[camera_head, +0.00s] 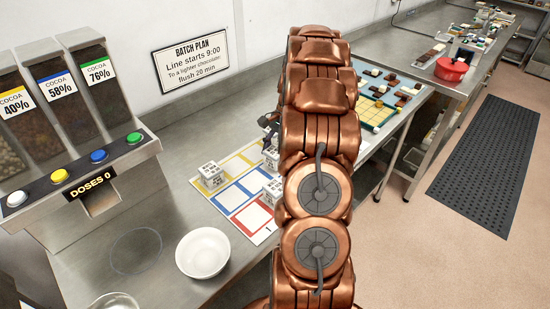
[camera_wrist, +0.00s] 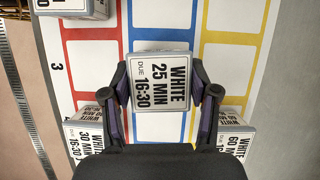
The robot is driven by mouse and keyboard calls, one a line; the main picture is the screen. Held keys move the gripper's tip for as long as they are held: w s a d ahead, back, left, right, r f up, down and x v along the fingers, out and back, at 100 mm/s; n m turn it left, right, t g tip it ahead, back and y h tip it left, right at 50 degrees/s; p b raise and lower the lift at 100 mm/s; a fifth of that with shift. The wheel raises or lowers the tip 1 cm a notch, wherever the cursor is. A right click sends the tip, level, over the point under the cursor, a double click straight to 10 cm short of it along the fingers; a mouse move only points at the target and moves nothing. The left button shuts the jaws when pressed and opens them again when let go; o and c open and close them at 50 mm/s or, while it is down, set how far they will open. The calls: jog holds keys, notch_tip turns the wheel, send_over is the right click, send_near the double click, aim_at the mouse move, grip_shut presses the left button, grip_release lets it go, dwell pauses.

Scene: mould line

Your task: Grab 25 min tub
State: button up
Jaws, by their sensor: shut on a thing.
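The 25 min tub (camera_wrist: 160,88) is a white block-like tub labelled "WHITE 25 MIN, DUE 16:30" in the wrist view. My gripper (camera_wrist: 159,78) is shut on it, one dark finger against its left side and one against its right. The tub is above or on a mat (camera_wrist: 232,52) with blue, red and yellow outlined cells; I cannot tell whether it touches the mat. In the head view my copper arm hides most of the gripper, and I cannot make out the 25 min label there.
A 30 min tub (camera_wrist: 88,132) and a 60 min tub (camera_wrist: 233,135) stand near the fingers. Another tub (camera_wrist: 72,6) is at the top left. In the head view, a white bowl (camera_head: 203,252) and the cocoa dispenser (camera_head: 85,185) stand left of the mat.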

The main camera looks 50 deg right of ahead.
jog(key=shift+r+b, duration=0.35)
jog(key=shift+r, duration=0.35)
jog(key=shift+s+r, duration=0.2)
jog(key=shift+r, duration=0.05)
jog(key=s+b, duration=0.1)
jog(key=s, duration=0.3)
jog(key=s+a+r+b, duration=0.1)
jog(key=s+b, duration=0.1)
jog(key=s, duration=0.3)
jog(key=s+b, duration=0.1)
jog(key=s, duration=0.4)
jog(key=shift+s+a+r+b, duration=0.15)
jog(key=shift+a+r+b, duration=0.05)
jog(key=shift+b, duration=0.15)
jog(key=shift+s+a+r, duration=0.1)
jog(key=shift+s+r, duration=0.05)
jog(key=shift+s, duration=0.35)
notch_tip(320, 180, up, 7)
jog(key=p, duration=0.1)
jog(key=shift+s, duration=0.15)
